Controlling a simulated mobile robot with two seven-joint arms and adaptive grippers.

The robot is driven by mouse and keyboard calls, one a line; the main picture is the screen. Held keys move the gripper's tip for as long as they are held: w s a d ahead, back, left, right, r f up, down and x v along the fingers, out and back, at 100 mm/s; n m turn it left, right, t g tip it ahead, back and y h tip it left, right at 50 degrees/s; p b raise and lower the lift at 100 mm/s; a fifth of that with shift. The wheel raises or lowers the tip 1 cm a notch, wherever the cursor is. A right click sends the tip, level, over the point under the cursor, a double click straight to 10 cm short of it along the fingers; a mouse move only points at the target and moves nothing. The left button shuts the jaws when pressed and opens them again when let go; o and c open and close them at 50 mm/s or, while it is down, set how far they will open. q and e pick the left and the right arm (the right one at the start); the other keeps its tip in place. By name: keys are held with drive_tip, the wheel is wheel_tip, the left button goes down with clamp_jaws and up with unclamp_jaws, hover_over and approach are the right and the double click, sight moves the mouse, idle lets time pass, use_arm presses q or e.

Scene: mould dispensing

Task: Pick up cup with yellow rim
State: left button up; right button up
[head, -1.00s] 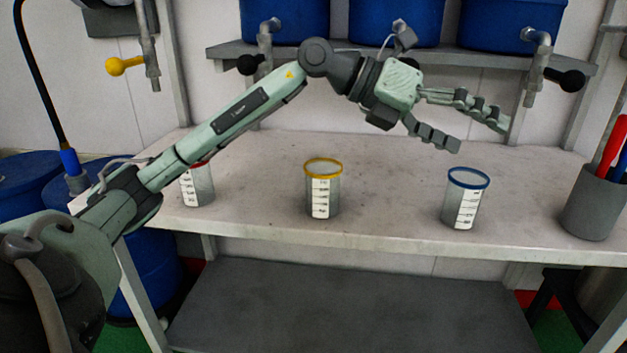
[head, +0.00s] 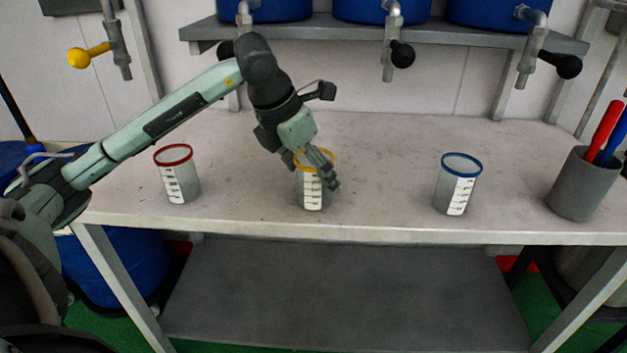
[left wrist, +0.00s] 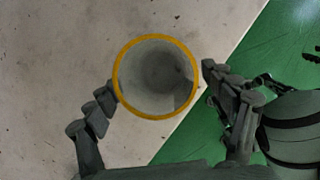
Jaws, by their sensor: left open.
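The cup with the yellow rim (head: 312,195) stands upright on the table, a clear measuring cup with a white scale. My left gripper (head: 318,178) is at this cup, pointing down, and hides part of its rim and side in the head view. In the left wrist view the yellow-rimmed cup (left wrist: 156,78) is seen from above, and the open fingers of my left gripper (left wrist: 158,85) are on either side of it. The left finger is close to the wall; I cannot tell if it touches. My right gripper is not in view.
A red-rimmed cup (head: 178,178) stands to the left and a blue-rimmed cup (head: 457,187) to the right on the table (head: 390,165). A grey holder (head: 582,190) with red and blue items is at the right end. Taps hang above the back edge.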

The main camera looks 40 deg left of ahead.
use_arm(q)
drive_tip(key=shift+x, duration=1.3)
drive_tip(key=c, duration=1.1)
drive_tip(key=shift+c, duration=0.2)
drive_tip(key=shift+r, duration=0.1)
